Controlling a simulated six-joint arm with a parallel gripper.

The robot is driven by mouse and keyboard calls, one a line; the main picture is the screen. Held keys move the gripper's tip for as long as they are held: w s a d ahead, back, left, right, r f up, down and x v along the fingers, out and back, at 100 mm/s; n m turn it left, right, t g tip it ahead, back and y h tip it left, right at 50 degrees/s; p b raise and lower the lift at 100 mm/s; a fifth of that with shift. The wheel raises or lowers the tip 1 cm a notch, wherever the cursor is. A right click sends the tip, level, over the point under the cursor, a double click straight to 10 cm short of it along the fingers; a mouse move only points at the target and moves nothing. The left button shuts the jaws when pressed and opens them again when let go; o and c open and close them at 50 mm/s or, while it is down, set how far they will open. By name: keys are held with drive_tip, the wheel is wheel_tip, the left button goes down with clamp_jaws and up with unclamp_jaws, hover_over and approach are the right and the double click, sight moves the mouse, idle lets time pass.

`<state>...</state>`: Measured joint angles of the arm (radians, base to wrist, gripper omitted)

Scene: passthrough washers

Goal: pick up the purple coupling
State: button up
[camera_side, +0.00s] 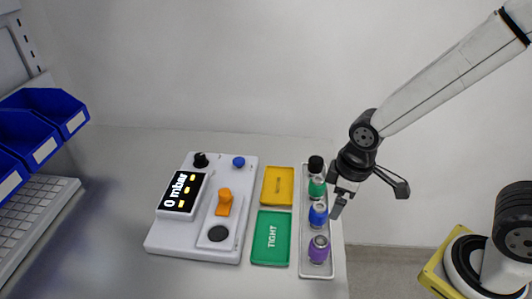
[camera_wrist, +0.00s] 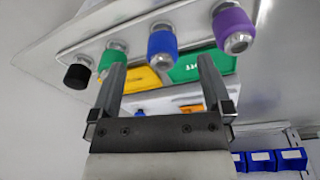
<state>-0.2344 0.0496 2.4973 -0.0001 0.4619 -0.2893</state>
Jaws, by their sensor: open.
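The purple coupling (camera_side: 319,249) stands upright at the near end of a narrow white tray (camera_side: 318,272), in a row with blue, green and black couplings. It also shows in the wrist view at the upper right (camera_wrist: 233,30). My gripper (camera_side: 335,205) is beside the row, close to the blue coupling (camera_side: 318,213) in the side view. In the wrist view my gripper (camera_wrist: 160,80) is open and empty, its fingers pointing toward the row between the green and blue couplings. The purple coupling lies outside the fingers, to their right in that view.
The green coupling (camera_side: 317,187) and black coupling (camera_side: 315,164) stand farther back in the tray. Left of it are a yellow tray (camera_side: 278,186), a green "TIGHT" tray (camera_side: 270,238) and a white device (camera_side: 165,245) reading 0 mbar. Blue bins (camera_side: 45,125) stand far left.

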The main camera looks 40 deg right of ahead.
sight(321, 243)
drive_tip(key=s+a+n, duration=0.1)
drive_tip(key=a+n, duration=0.1)
drive_tip(key=s+a+n+g, duration=0.1)
drive_tip(key=a+n, duration=0.2)
drive_tip(key=s+a+n, duration=0.1)
drive_tip(key=a+n, duration=0.2)
drive_tip(key=shift+s+a+g, duration=0.1)
drive_tip(key=shift+a+g, duration=0.1)
drive_tip(key=shift+g, duration=0.1)
drive_tip(key=shift+f, duration=0.15)
drive_tip(key=shift+f, duration=1.2)
drive_tip(key=shift+d+f, duration=0.1)
drive_tip(key=shift+f, duration=0.05)
drive_tip(key=shift+d+f, duration=0.1)
drive_tip(key=shift+f, duration=2.35)
clamp_jaws()
